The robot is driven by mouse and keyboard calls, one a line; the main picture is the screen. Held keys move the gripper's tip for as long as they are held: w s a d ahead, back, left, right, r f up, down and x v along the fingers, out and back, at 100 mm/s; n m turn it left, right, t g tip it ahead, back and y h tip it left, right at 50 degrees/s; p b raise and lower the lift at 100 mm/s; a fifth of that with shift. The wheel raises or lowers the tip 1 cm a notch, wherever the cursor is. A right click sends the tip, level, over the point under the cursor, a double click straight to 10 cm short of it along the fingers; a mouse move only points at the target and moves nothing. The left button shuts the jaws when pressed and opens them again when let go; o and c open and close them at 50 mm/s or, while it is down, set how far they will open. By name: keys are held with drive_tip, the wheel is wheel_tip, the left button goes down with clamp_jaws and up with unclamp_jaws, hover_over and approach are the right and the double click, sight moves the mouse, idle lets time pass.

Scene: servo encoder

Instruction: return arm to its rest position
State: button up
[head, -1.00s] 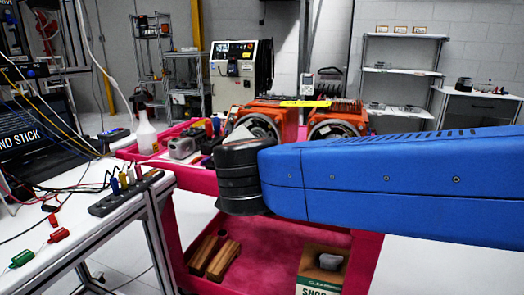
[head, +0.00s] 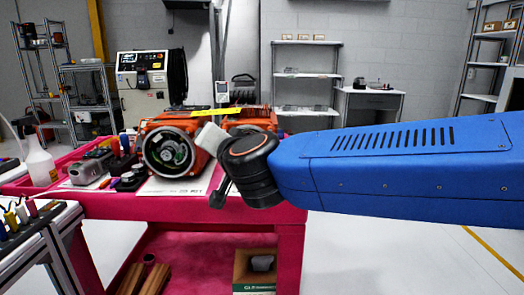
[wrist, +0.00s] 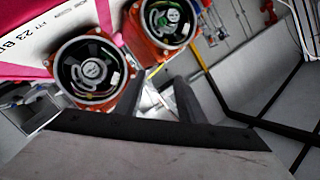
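My blue arm (head: 400,165) reaches in from the right in the head view, with its dark wrist joint (head: 255,170) in front of the pink cart. My gripper (wrist: 160,92) shows in the wrist view as two dark fingers standing apart, with nothing held between them. In the head view the gripper is mostly hidden behind the wrist joint. Two orange servo motors with round open faces stand on the cart top: the left motor (head: 170,150) is in plain view, and the right motor (head: 248,122) is partly covered by my wrist.
The pink cart (head: 200,208) holds tools and a spray bottle (head: 38,160) on top, and a box (head: 255,268) on its lower shelf. A workbench edge (head: 30,238) is at the left. Open floor (head: 400,255) lies to the right. Grey shelves (head: 305,75) stand at the back.

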drive_tip(key=s+d+f+n+g+h, duration=0.1)
drive_tip(key=s+d+f+n+g, duration=0.15)
drive_tip(key=d+f, duration=0.55)
drive_tip(key=s+d+f+n+g, duration=0.25)
drive_tip(key=d+f, duration=0.25)
drive_tip(key=d, duration=0.8)
drive_tip(key=s+d+f+m+g+h, duration=0.1)
drive_tip(key=s+d+f+g+h, duration=0.1)
drive_tip(key=s+d+f, duration=0.5)
drive_tip(key=s+d+f+m+g+h, duration=0.1)
drive_tip(key=s+d+f+h, duration=0.3)
drive_tip(key=s+d+f, duration=0.4)
drive_tip(key=s+d+g, duration=0.1)
drive_tip(key=d, duration=0.4)
drive_tip(key=shift+s+d+f+g+h, duration=0.15)
drive_tip(key=shift+s+d+g+h, duration=0.05)
drive_tip(key=shift+s+g+h, duration=0.2)
drive_tip(key=shift+o, duration=0.3)
